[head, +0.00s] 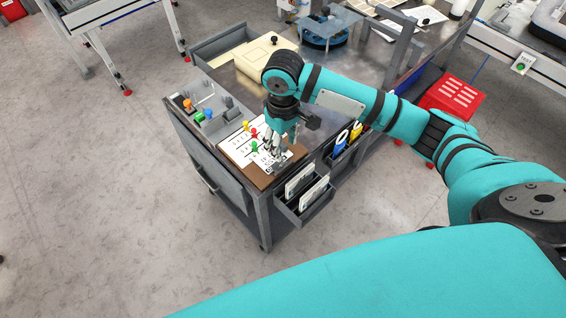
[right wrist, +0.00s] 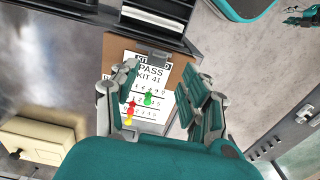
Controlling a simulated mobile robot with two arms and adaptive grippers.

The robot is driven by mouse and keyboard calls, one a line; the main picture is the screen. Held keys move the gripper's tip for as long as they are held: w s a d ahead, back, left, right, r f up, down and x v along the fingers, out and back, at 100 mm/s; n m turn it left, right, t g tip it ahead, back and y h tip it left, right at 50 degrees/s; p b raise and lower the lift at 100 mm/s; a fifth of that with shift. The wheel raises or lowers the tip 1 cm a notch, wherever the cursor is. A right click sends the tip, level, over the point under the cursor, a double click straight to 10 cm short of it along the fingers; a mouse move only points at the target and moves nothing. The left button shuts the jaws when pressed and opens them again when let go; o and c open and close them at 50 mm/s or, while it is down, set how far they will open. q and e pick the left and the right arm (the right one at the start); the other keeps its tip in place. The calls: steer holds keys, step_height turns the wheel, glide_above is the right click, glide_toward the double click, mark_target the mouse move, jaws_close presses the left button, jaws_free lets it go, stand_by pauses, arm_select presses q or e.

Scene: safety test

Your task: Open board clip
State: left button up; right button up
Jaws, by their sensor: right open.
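The brown clipboard (head: 262,179) lies on the near corner of a grey cart, with white printed paper on it. In the right wrist view its grey metal clip (right wrist: 150,54) sits at the board edge above the words "PASS KIT 41". A green pin (right wrist: 148,99), a red pin (right wrist: 130,107) and a yellow pin (right wrist: 128,120) stand on the paper. My right gripper (right wrist: 160,88) is open and empty, pointing down over the board, its fingers either side of the paper. Contact with the clip cannot be told. A small teal-and-black part (right wrist: 298,19), possibly my left gripper, shows at the corner.
A holder with white cards (head: 306,190) hangs on the cart's near side. Small coloured pieces (head: 198,112) stand left of the board. A cream case (head: 262,52) lies farther back. A red box (head: 452,98) is at right.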

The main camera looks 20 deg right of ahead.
mark_target(283, 164)
step_height(283, 164, down, 10)
steer(key=shift+r, duration=0.25)
steer(key=shift+c, duration=0.4)
